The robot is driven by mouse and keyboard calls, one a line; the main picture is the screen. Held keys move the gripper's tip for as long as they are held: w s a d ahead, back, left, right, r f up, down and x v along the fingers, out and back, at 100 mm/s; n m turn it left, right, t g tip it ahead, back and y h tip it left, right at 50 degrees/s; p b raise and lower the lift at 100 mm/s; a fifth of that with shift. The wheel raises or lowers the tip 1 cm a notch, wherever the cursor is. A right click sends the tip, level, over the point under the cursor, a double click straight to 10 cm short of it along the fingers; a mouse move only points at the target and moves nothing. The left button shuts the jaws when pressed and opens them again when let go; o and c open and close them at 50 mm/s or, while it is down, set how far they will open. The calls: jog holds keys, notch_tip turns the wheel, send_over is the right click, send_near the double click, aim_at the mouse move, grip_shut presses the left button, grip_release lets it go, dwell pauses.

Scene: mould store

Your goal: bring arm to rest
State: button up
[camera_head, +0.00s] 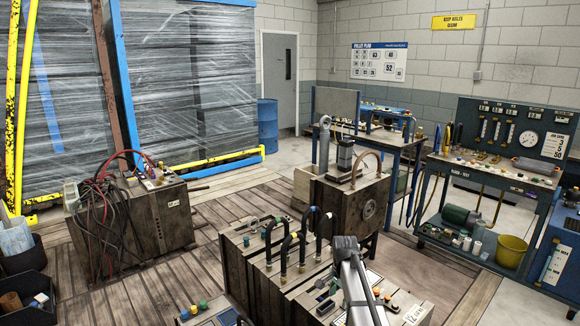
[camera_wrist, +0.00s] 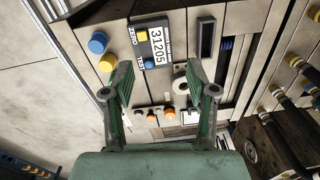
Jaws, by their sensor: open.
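My gripper (camera_wrist: 161,88) is open in the wrist view, with its two green fingers spread apart and nothing between them. Beyond the fingers is a crate-like block with a small panel (camera_wrist: 153,45) marked ZERO, TEST and 31205, with blue and yellow buttons on and beside it. I cannot tell whether the fingertips touch anything. In the head view a grey part of my arm (camera_head: 356,280) reaches up over the near block (camera_head: 270,290), and the gripper itself is not clearly made out there.
Black looped hoses (camera_head: 288,250) stand up from the near block, close to my arm. A block with tangled hoses (camera_head: 133,220) stands at left, another block (camera_head: 350,205) behind. A test bench (camera_head: 480,215) with a yellow bucket (camera_head: 511,251) is at right. Wooden floor (camera_head: 220,205) is partly clear.

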jog(key=s+f+n+g, duration=0.2)
jog(key=s+f+n, duration=0.7)
jog(key=s+f, duration=1.5)
jog(key=s+f+n+g, duration=0.1)
jog(key=s+f, duration=0.3)
jog(key=s, duration=1.2)
jog(key=s+f+n+g, duration=0.1)
jog(key=s+f+g, duration=0.3)
jog(key=s, duration=1.3)
jog(key=shift+s+f, duration=0.25)
jog(key=shift+f, duration=0.3)
